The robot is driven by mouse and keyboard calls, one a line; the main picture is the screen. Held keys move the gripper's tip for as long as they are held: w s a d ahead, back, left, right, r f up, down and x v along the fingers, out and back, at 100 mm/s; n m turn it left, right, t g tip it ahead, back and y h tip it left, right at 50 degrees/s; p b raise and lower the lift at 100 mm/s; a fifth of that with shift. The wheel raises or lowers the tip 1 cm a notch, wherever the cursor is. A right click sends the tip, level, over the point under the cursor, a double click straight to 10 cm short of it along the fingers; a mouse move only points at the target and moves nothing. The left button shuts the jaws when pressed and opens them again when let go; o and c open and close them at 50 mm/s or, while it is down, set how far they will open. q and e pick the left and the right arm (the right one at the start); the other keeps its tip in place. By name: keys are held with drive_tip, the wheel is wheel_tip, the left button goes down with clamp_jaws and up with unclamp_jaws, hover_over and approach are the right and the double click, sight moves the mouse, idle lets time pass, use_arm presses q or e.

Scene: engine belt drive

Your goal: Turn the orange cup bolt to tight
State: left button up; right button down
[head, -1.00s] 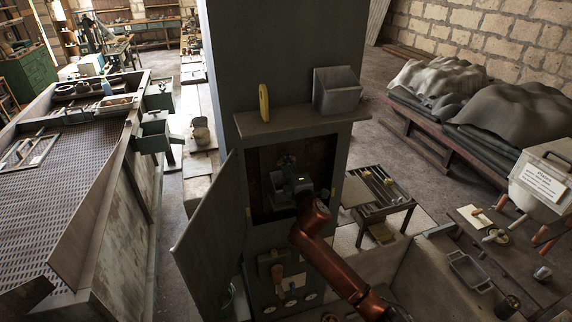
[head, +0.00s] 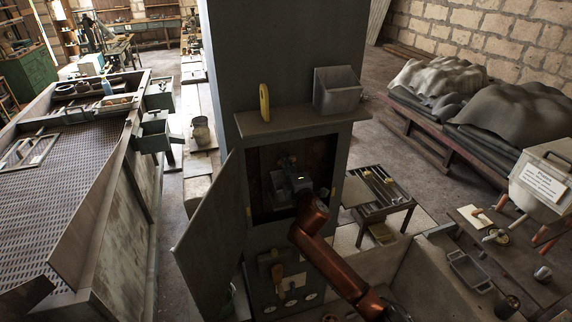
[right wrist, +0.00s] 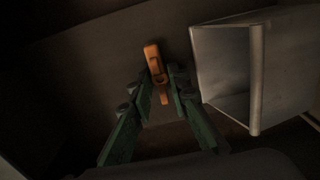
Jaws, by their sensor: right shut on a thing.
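The orange cup bolt (right wrist: 154,62) shows in the right wrist view as an orange piece with a long upper arm and a lower end between my fingers. My right gripper (right wrist: 163,93) has green fingers with dark pads, closed in from both sides on its lower part. In the head view my right arm reaches into the open cabinet (head: 247,205), and the bolt cannot be made out there. Whether the bolt is tight cannot be told. My left gripper is not in view.
A pale grey box-like part (right wrist: 228,65) stands close to the right of the fingers. The cabinet door (head: 212,225) hangs open to the left. A shelf (head: 300,121) above the opening carries a yellow object (head: 264,102) and a grey bin (head: 337,90).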

drive_tip(key=shift+m, duration=0.4)
drive_tip(key=shift+m+p, duration=2.35)
drive_tip(key=shift+m, duration=6.05)
drive_tip(key=shift+f, duration=0.1)
drive_tip(key=c, duration=1.8)
unclamp_jaws()
